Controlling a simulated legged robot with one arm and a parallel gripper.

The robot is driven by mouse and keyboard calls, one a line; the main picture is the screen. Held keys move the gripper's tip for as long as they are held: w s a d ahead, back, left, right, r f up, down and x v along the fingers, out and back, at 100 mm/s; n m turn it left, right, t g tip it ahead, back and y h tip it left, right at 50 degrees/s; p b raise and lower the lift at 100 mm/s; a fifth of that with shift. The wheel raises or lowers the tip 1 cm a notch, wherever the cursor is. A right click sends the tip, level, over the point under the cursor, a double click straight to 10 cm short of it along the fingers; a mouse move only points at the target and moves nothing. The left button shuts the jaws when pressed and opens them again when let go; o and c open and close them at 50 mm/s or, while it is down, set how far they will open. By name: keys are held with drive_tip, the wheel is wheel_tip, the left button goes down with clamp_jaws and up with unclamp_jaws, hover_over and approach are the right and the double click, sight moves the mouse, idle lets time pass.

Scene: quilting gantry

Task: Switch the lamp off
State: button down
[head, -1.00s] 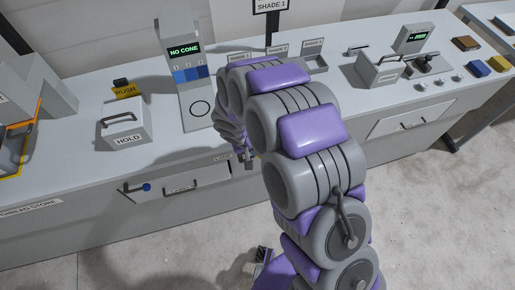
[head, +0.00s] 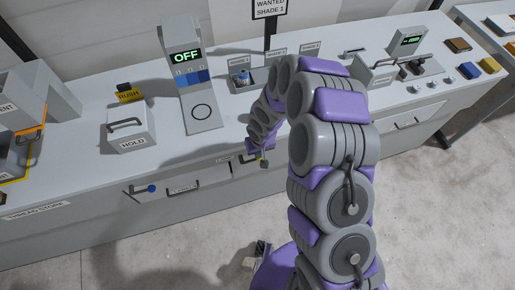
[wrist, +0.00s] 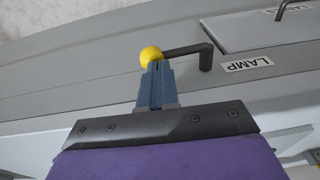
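In the wrist view, the lamp lever (wrist: 185,49) is a dark bent rod with a yellow ball knob (wrist: 151,56), beside a white LAMP label (wrist: 249,64) on the grey counter front. My gripper (wrist: 157,68) has its narrow blue-grey fingers together, with their tips at the yellow knob. The tips overlap its lower edge; whether they press on it I cannot tell. In the head view my gripper (head: 260,152) is low at the counter front, with the knob partly hidden beside it. The upright display unit (head: 186,57) on the counter reads OFF in green.
A HOLD box (head: 130,131) with a handle and a yellow RUSH block (head: 130,95) stand left of the display unit. A shade bin holds a blue-and-white item (head: 243,78). A blue-knobbed lever (head: 152,188) and a drawer handle (head: 184,189) project from the counter front. The floor at right is clear.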

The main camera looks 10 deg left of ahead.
drive_tip(key=shift+w+d+f+y+p, duration=0.15)
drive_tip(key=shift+d+y+p, duration=0.2)
drive_tip(key=shift+d, duration=0.5)
drive_tip(key=shift+f, duration=0.6)
drive_tip(key=shift+w+f, duration=0.1)
drive_tip(key=shift+f, duration=0.3)
drive_tip(key=shift+w+d+f, duration=0.1)
drive_tip(key=shift+w+f, duration=0.05)
drive_tip(key=shift+f, duration=0.35)
drive_tip(key=shift+d+f+b, duration=0.35)
drive_tip(key=shift+d+f, duration=0.15)
drive_tip(key=shift+f, duration=0.15)
drive_tip(key=shift+a, duration=0.1)
drive_tip(key=shift+w+r, duration=0.1)
